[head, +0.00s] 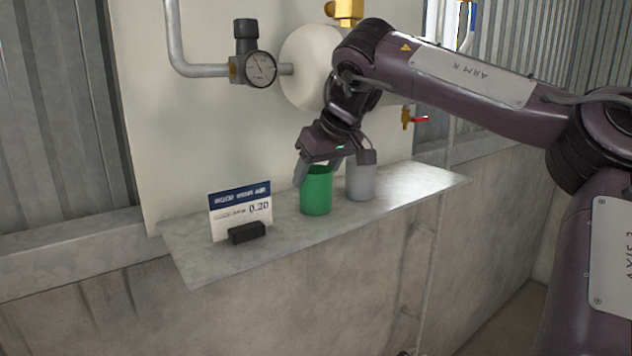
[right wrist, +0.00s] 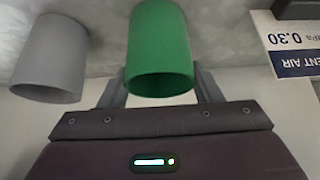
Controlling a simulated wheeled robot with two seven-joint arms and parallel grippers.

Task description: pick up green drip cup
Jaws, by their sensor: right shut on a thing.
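The green drip cup (head: 316,191) stands upright on the metal shelf, between the sign and a grey cup. My right gripper (head: 333,168) reaches down from above and is shut on the green cup near its rim. In the right wrist view the green cup (right wrist: 160,50) sits between the two fingers (right wrist: 160,85). I cannot tell whether its base is lifted off the shelf. My left gripper is not in view.
A grey cup (head: 361,182) stands close to the right of the green cup. A sign (head: 240,208) in a black holder stands to the left on the shelf (head: 190,262). A white tank (head: 305,62), a gauge (head: 260,69) and a red-handled valve (head: 413,118) are behind.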

